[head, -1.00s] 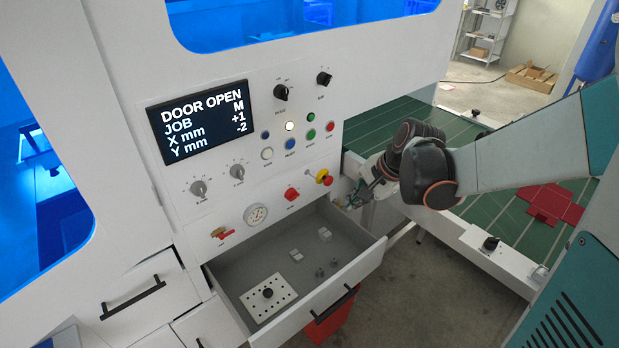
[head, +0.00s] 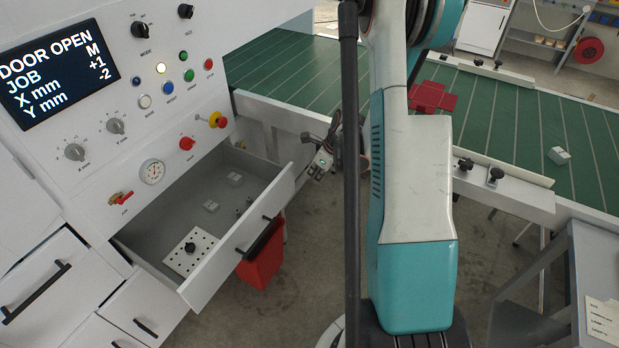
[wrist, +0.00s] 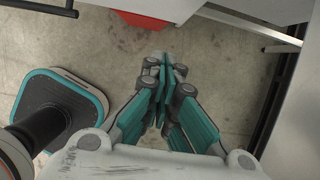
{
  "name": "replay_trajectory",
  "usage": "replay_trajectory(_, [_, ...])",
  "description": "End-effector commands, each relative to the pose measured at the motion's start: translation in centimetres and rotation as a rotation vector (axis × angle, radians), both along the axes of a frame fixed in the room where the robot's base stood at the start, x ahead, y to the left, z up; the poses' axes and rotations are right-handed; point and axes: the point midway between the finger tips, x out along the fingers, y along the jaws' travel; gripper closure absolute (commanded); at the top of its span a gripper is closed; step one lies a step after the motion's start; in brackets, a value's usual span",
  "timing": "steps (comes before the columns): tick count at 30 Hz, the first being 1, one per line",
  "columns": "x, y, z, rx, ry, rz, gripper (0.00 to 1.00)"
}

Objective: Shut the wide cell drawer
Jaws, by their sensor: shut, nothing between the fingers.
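The wide cell drawer (head: 238,245) is pulled well out below the control panel, with a white front and a dark bar handle (head: 262,236). Inside lie a perforated white plate with a black knob (head: 190,250), small pale blocks (head: 211,206) and small grey pegs. My gripper (head: 316,174) is just right of the drawer front's far right end in the head view, apparently apart from it. In the wrist view my gripper (wrist: 166,88) has its fingers together and empty, pointing over bare floor. Part of my arm hides the area to its right.
A red bin (head: 262,262) stands on the floor beneath the drawer front. Closed drawers (head: 50,285) lie to the left. A green-topped table (head: 290,75) with a white edge is behind my gripper. Concrete floor is open in front of the drawer.

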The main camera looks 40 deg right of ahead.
Motion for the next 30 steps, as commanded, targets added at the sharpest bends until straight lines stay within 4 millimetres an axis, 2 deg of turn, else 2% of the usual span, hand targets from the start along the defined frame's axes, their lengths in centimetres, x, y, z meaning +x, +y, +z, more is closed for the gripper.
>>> replay_trajectory(1, [0.4, 0.1, -1.2, -0.001, 0.0, 0.002, 1.0])
replay_trajectory(12, [2.9, 1.1, -7.9, -0.001, -0.001, 0.004, 1.0])
replay_trajectory(21, [6.2, 2.3, -7.6, -0.001, -0.001, 0.004, 1.0])
replay_trajectory(30, [6.6, 2.4, -7.4, -0.001, 0.0, 0.003, 1.0])
